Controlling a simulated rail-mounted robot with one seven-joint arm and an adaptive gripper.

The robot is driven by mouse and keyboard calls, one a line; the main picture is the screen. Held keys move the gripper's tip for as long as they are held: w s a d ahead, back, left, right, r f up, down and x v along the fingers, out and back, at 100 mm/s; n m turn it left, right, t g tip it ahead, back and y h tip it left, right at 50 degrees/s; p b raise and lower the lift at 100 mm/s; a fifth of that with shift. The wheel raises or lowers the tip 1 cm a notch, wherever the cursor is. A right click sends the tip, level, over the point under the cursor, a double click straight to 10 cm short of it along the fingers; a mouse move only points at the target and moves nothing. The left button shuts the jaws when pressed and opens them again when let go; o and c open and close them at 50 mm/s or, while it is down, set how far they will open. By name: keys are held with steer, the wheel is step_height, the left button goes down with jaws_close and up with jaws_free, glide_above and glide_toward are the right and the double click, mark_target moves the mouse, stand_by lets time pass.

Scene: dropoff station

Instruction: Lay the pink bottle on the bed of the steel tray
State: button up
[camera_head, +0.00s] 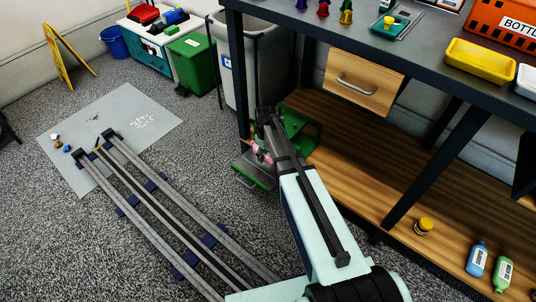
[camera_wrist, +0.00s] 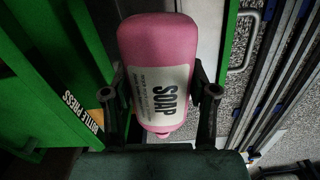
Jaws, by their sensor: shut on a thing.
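The pink bottle (camera_wrist: 150,40), with a white SOAP label, lies between the fingers of my gripper (camera_wrist: 161,100) in the wrist view. My gripper is shut on it, one finger on each side. In the head view only a bit of the pink bottle (camera_head: 260,158) shows past my arm. The steel tray (camera_head: 243,162), grey with a green front and a handle, sticks out of the green bottle press (camera_head: 300,125) below the bench. The bottle is over the tray area and hides most of the bed. I cannot tell whether it touches the bed.
The press wall (camera_wrist: 65,75) is close on the left in the wrist view, and the tray's green front (camera_wrist: 232,35) is on the right. A bench leg (camera_head: 238,85) and a grey bin (camera_head: 262,65) stand behind. Floor rails (camera_head: 160,215) run at the left.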

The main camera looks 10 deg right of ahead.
steer(key=shift+w+r+n, duration=0.25)
steer(key=shift+w+n, duration=0.15)
steer(key=shift+w, duration=0.3)
steer(key=shift+f, duration=0.1)
step_height(320, 180, down, 4)
steer(key=b, duration=0.4)
steer(key=shift+s+f, duration=0.1)
steer(key=shift+f, duration=0.85)
steer(key=shift+p, duration=0.8)
steer(key=o, duration=0.9)
